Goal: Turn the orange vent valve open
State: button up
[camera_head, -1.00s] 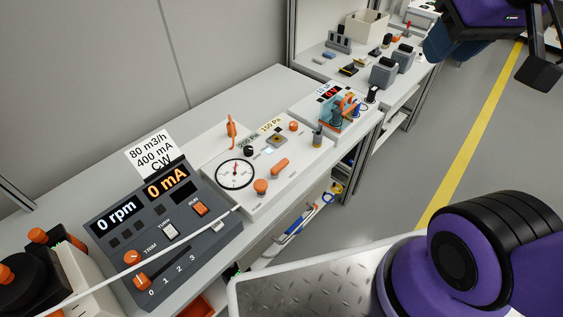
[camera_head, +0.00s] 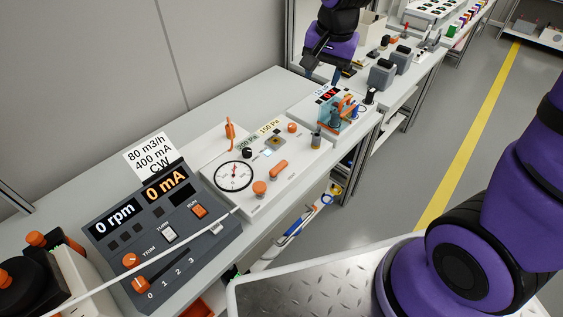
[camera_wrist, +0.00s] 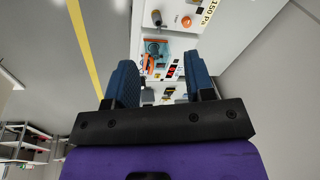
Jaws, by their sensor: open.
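The white panel (camera_head: 222,208) carries a round gauge (camera_head: 234,176) and several orange parts. An upright orange handle (camera_head: 229,133) stands at its back, an orange lever (camera_head: 278,169) lies on its front half, and round orange knobs sit at front (camera_head: 260,188) and back right (camera_head: 292,127). I cannot tell which is the vent valve. My gripper (camera_head: 336,73) hangs beyond the panel, above the far end of the bench. In the wrist view its blue fingers (camera_wrist: 160,80) are apart and empty. An orange knob (camera_wrist: 186,21) shows there beyond the fingertips.
A unit with teal and orange parts (camera_head: 344,108) and a red display stands right of the panel. A dark console (camera_head: 165,235) with two displays stands left of it. A thin white rod (camera_head: 150,262) crosses the foreground. The bench behind the panel (camera_head: 262,92) is clear.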

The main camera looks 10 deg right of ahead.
jog(key=w+a+f+m+g, duration=0.1)
jog(key=w+a+f, duration=0.1)
jog(key=f, duration=0.3)
jog(key=w+a+f+m, duration=0.1)
jog(key=w+a+f, duration=0.1)
jog(key=f, duration=0.4)
jog(key=m+g, duration=0.1)
jog(key=m, duration=0.2)
send_over(281, 163)
notch_tip(281, 163, down, 11)
jog(key=shift+h, duration=0.3)
notch_tip(281, 163, down, 11)
jog(key=shift+s+r, duration=0.1)
grip_shut()
